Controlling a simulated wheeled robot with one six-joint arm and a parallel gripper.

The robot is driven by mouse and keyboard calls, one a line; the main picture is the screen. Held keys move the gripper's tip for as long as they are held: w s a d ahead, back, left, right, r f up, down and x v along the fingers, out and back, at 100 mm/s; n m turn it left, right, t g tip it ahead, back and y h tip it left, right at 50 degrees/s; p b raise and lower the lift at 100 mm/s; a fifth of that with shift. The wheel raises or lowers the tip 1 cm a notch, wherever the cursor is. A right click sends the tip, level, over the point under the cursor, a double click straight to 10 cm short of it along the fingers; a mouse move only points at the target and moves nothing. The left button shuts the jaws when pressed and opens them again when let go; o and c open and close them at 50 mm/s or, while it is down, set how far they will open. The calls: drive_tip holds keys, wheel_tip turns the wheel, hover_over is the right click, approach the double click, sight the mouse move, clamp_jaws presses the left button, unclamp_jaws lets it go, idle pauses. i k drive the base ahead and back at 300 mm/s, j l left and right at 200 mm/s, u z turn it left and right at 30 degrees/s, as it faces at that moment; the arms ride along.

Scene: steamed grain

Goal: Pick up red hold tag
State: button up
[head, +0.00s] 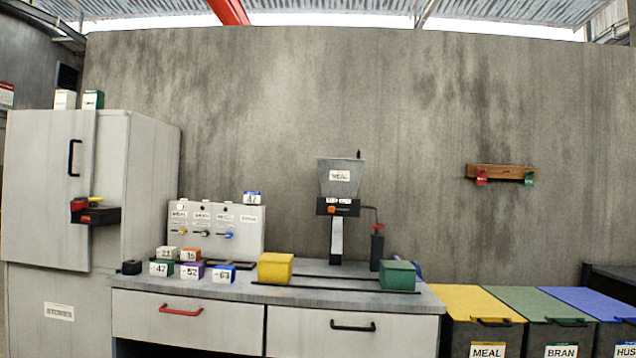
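A small red tag (481,178) hangs from the left part of a wooden wall rack (502,171), on the concrete wall at the right. A green tag (529,179) hangs from the right end of the same rack. The lettering on both tags is too small to read. My gripper is not in view, and nothing is seen touching the tags.
Below the rack stand bins with yellow (470,302), green (540,303) and blue (596,300) lids. A counter (350,272) at centre holds a meal mill (340,180), coloured blocks and a panel (215,228). A grey cabinet (150,170) stands left.

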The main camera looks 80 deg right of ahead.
sight(482, 178)
drive_tip(key=z, duration=3.35)
drive_tip(key=i, duration=0.3)
